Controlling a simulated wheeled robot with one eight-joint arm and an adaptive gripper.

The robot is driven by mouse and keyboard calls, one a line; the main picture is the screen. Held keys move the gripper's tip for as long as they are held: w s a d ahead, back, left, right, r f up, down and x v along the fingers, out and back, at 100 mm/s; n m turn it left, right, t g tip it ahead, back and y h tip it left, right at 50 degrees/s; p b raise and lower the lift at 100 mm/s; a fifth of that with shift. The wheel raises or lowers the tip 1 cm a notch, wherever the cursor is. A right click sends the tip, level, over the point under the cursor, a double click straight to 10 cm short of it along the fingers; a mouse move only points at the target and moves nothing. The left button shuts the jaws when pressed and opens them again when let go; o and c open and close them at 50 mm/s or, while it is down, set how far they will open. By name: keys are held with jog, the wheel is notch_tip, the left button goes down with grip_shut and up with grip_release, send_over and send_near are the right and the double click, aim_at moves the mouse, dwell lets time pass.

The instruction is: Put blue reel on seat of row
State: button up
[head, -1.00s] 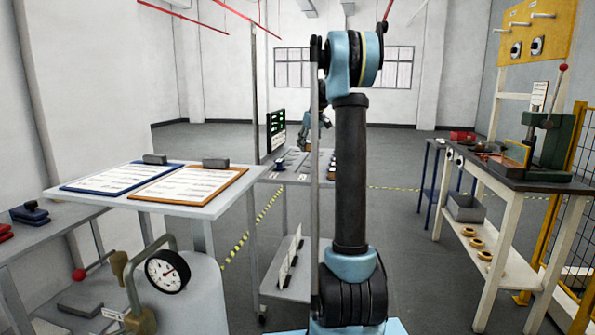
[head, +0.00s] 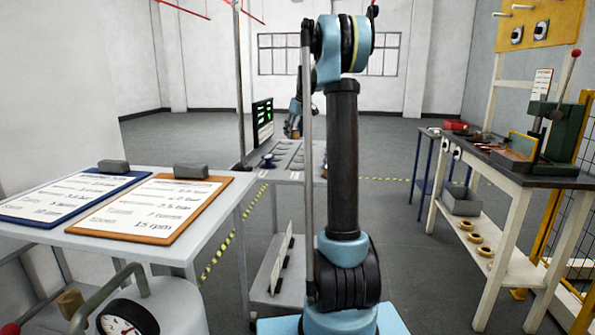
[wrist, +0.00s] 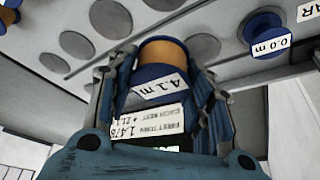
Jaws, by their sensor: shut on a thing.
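My gripper (wrist: 162,68) is shut on a blue reel (wrist: 150,73) wound with copper-coloured foil, labelled 4.1 m. A printed white tag (wrist: 150,122) hangs below that label. Behind the reel, the wrist view shows a pale grey panel with round dark grey seats (wrist: 76,44) in rows. Another blue reel (wrist: 263,32), labelled 0.0 m, is on that panel at the right. In the head view the seats lie on a grey trolley top (head: 286,174), with a small blue reel (head: 268,160) at its left.
A table with two clipboards (head: 148,206) stands close at the left, above a tank with a gauge (head: 127,319). A lit screen (head: 262,122) stands at the trolley's back left. A workbench (head: 520,178) is at the right.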

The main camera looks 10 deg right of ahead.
jog(key=s, duration=1.2)
jog(key=shift+s+a+f, duration=0.1)
jog(key=shift+s+f, duration=0.05)
jog(key=shift+f, duration=2.25)
jog(key=shift+s+a+f, duration=0.1)
jog(key=shift+f, duration=2.3)
jog(key=o, duration=1)
jog(key=shift+o, duration=0.2)
